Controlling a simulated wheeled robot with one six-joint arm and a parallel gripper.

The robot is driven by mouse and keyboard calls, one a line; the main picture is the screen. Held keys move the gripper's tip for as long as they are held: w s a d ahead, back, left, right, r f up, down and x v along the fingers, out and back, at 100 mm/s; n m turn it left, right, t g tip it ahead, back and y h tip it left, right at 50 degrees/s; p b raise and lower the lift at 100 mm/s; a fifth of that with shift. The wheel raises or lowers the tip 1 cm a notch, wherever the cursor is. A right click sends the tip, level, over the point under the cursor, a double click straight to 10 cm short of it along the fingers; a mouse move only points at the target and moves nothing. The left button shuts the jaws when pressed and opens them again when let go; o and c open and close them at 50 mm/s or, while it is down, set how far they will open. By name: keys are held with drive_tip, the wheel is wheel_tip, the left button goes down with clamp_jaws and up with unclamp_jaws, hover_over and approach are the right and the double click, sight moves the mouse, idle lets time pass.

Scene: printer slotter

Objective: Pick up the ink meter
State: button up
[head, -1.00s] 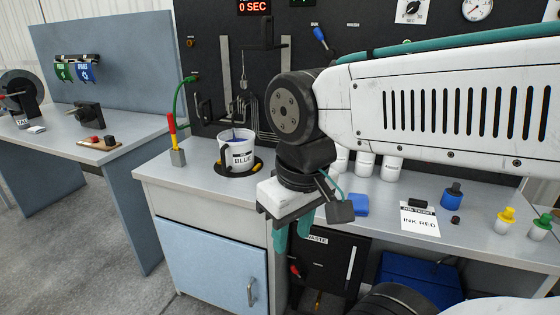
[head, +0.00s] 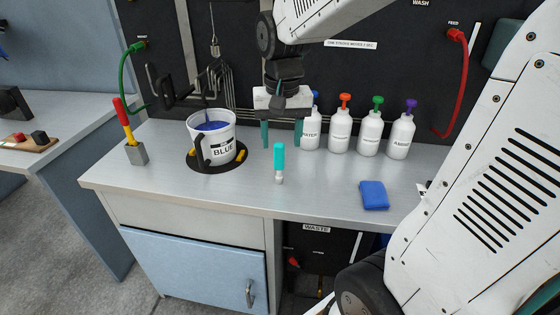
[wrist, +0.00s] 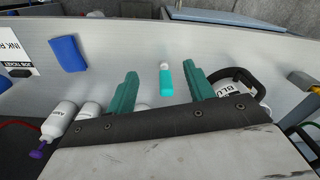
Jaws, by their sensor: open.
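The ink meter is most likely the small teal stick with a white end (head: 279,163), on the grey bench top in front of the bottles. It also shows in the wrist view (wrist: 165,80), between the two finger lines with its white end away from my gripper. My gripper (head: 282,134) is open and empty, its teal fingers pointing down behind the meter in the head view. In the wrist view my gripper (wrist: 163,77) has a finger on each side of the meter. I cannot tell its height above the bench.
A pail labelled BLUE (head: 212,142) stands in a black ring to the left. Several white bottles (head: 340,133) stand behind to the right. A blue pad (head: 374,195) lies to the right. A holder with a red and yellow tool (head: 136,152) is at far left. The bench around the meter is clear.

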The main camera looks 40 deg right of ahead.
sight(280, 145)
drive_tip(key=w+d+f, duration=0.1)
drive_tip(key=w, duration=0.1)
drive_tip(key=w+d+f+m, duration=0.1)
drive_tip(key=w+f, duration=0.1)
drive_tip(key=w+d+f+m, duration=0.1)
drive_tip(key=w+d, duration=0.1)
drive_tip(key=w, duration=0.1)
drive_tip(key=shift+d+f, duration=0.1)
drive_tip(key=shift+f, duration=0.3)
drive_tip(key=shift+d+f+m, duration=0.1)
drive_tip(key=shift+f+m, duration=0.2)
drive_tip(key=f, duration=0.7)
drive_tip(key=shift+w+d+f, duration=0.15)
drive_tip(key=shift+w+f, duration=0.05)
drive_tip(key=shift+w, duration=0.2)
drive_tip(key=c, duration=1.1)
